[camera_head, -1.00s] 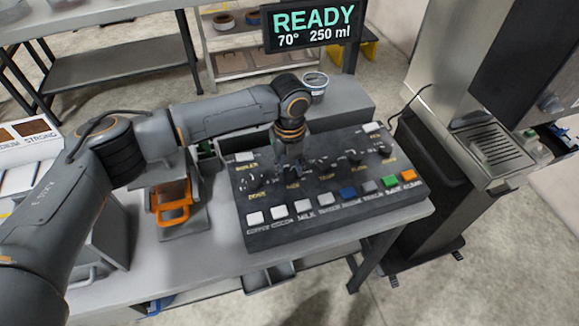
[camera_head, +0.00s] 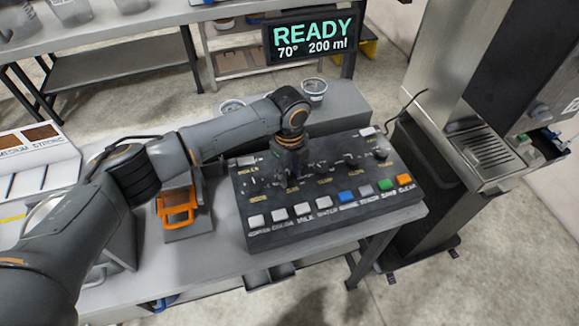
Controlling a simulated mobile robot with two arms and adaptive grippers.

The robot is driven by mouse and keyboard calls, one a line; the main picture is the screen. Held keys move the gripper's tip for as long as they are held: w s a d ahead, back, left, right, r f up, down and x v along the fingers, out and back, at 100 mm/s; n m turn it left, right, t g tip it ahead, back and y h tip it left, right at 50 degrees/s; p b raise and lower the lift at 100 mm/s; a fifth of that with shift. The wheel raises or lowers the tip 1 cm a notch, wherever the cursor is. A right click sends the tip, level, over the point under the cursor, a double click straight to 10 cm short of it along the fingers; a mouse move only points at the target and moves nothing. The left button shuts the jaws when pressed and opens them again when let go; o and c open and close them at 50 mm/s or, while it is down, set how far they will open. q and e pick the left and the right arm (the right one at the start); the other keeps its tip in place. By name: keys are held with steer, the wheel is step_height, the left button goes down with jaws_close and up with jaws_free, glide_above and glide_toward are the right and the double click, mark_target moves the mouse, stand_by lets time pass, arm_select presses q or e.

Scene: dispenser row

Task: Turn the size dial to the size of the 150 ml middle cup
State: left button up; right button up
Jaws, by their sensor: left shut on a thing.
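The black control panel (camera_head: 340,212) stands on the grey table, with a row of dials along its middle and coloured buttons along its front. My left gripper (camera_head: 291,176) points down at the panel and is shut on the size dial, second from the left. The gripper and arm hide most of that dial. The display (camera_head: 312,36) behind the panel reads READY, 70° and 200 ml. Two cups, one partly behind my arm (camera_head: 232,106) and one to its right (camera_head: 314,88), stand on the grey ledge behind. My right gripper is not in view.
An orange-handled holder (camera_head: 178,209) stands left of the panel, close under my left arm. A steel machine with a drip tray (camera_head: 483,152) stands to the right. A strip of table in front of the panel is clear.

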arm_select(q)
steer(key=n+p, duration=0.2)
steer(key=n, duration=0.1)
steer(key=shift+r+n, duration=0.15)
steer(key=shift+n, duration=0.25)
steer(key=n+p, duration=0.3)
steer(key=shift+n, duration=0.3)
steer(key=n+p, duration=0.1)
steer(key=n, duration=0.2)
steer(key=shift+p, duration=0.3)
steer(key=shift+n+p, duration=0.4)
steer(key=shift+n, duration=0.6)
steer(key=o, duration=1.2)
steer(key=shift+c, duration=0.2)
steer(key=shift+a, duration=0.1)
